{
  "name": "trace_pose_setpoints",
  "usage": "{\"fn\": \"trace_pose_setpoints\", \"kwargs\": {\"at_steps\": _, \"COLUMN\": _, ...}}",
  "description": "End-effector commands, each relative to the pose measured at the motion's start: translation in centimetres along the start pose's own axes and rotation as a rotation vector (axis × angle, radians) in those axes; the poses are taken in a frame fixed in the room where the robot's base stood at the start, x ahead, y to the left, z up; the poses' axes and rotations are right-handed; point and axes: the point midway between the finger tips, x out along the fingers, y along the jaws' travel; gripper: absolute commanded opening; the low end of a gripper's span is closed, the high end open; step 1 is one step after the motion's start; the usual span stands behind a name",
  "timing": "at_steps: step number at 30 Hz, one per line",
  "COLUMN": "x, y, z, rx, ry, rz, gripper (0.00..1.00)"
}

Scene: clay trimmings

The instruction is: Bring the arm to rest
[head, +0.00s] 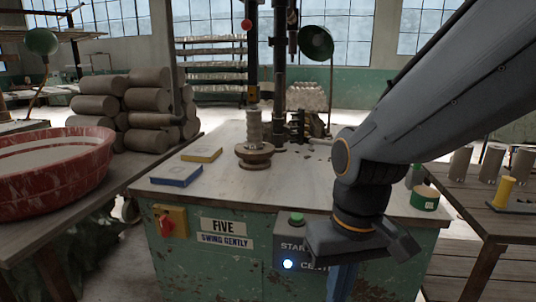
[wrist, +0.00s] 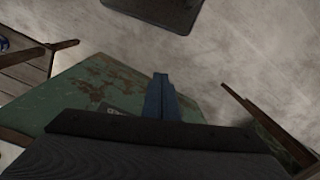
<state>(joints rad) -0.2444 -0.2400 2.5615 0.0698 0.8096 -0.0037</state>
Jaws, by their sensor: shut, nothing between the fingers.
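My gripper (head: 342,283) hangs at the end of my grey arm on the right of the head view, pointing down in front of the green bench's front side. Its blue fingers run to the bottom edge, where the tips are cut off. In the wrist view the blue fingers of my gripper (wrist: 161,80) lie together, shut and empty, above the floor beside the green bench front (wrist: 85,90). The arm covers part of the bench's right side and the right part of the label by the buttons.
The green bench (head: 225,185) carries a spindle with a clay piece (head: 254,135), a yellow block (head: 202,154), a blue block (head: 176,175) and a green tin (head: 425,198). A red basin (head: 50,160) stands on the left table. A slatted table (head: 490,222) stands right. A dark mat (wrist: 160,8) lies on open floor.

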Motion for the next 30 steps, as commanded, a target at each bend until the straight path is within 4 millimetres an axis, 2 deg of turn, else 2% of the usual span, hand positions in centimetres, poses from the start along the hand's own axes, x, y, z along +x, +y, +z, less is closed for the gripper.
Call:
{"fn": "trace_pose_setpoints", "kwargs": {"at_steps": 1, "x": -0.7, "y": 0.2, "z": 0.1, "rx": 0.009, "ry": -0.002, "rz": 0.002, "gripper": 0.00}}
{"fn": "trace_pose_setpoints", "kwargs": {"at_steps": 13, "x": -3.7, "y": 3.0, "z": 0.3, "rx": 0.086, "ry": -0.004, "rz": 0.019, "gripper": 0.00}}
{"fn": "trace_pose_setpoints", "kwargs": {"at_steps": 21, "x": -6.9, "y": 6.0, "z": 1.2, "rx": 0.168, "ry": -0.006, "rz": 0.038, "gripper": 0.00}}
{"fn": "trace_pose_setpoints", "kwargs": {"at_steps": 26, "x": -7.7, "y": 7.1, "z": 1.5, "rx": 0.198, "ry": -0.005, "rz": 0.045, "gripper": 0.00}}
{"fn": "trace_pose_setpoints", "kwargs": {"at_steps": 30, "x": -7.8, "y": 7.1, "z": 1.5, "rx": 0.208, "ry": -0.004, "rz": 0.047, "gripper": 0.00}}
